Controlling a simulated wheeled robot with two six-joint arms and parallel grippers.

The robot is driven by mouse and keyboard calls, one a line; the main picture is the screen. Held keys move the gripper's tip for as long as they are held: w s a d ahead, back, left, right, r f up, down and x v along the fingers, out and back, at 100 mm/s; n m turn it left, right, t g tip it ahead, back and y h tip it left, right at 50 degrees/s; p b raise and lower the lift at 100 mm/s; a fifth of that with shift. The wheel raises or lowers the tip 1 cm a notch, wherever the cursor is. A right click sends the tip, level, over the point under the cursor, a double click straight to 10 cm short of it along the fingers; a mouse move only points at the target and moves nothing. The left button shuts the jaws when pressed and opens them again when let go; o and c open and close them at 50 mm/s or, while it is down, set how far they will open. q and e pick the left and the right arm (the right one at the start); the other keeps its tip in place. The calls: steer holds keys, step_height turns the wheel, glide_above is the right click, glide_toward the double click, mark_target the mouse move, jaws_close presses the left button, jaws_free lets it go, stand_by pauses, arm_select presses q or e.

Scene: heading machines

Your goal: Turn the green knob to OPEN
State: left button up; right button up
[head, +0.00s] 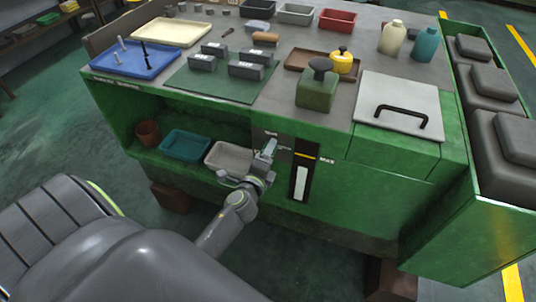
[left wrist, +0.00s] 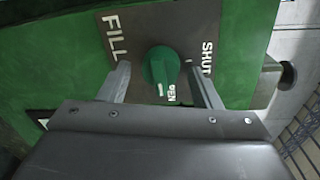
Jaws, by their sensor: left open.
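The round green knob (left wrist: 160,66) sits on a dark plate lettered FILL and SHUT, with a partly hidden word ending in "PEN" below it. A short white mark on the knob points down in the left wrist view, beside those "PEN" letters. My left gripper (left wrist: 155,66) is open, one finger on each side of the knob, with a visible gap on both sides. Whether the fingertips reach the knob's depth is unclear. In the head view my left gripper (head: 268,149) is at the green bench's front and hides the knob. My right gripper is not in view.
A dark panel with a white slot (head: 301,183) is just right of the gripper. A shelf with a teal tray (head: 185,145) and a grey tray (head: 231,157) opens to its left. The bench top holds trays, blocks and bottles. A lid with a black handle (head: 402,112) stands at right.

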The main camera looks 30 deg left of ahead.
arm_select(q)
steer(key=b+v, duration=0.1)
steer(key=v, duration=1.6)
steer(key=shift+s+b, duration=0.2)
steer(key=shift+b, duration=0.15)
steer(key=shift+d, duration=0.15)
steer(key=s+f+n+g+h, duration=0.1)
steer(key=s+f+n+g, duration=0.15)
steer(key=f, duration=0.65)
steer(key=s+f+n+g+p, duration=0.1)
steer(key=s+f+n+g, duration=0.15)
steer(key=f, duration=0.75)
steer(key=s+f+n+g+h, duration=0.1)
steer(key=s+f+n+g, duration=0.2)
steer(key=f, duration=0.6)
steer(key=s+a+f+n+g, duration=0.1)
steer(key=s+f+n+g, duration=0.2)
steer(key=s+f+n, duration=0.2)
steer(key=s+a+f+n+g+p, duration=0.1)
steer(key=s+f+n+g, duration=0.3)
steer(key=s+f, duration=0.6)
steer(key=s+n, duration=0.1)
steer(key=s, duration=0.3)
steer(key=shift+s+a+f+g+h, duration=0.25)
steer(key=shift+s+f+g+h, duration=0.05)
steer(key=shift+s+f+h, duration=0.1)
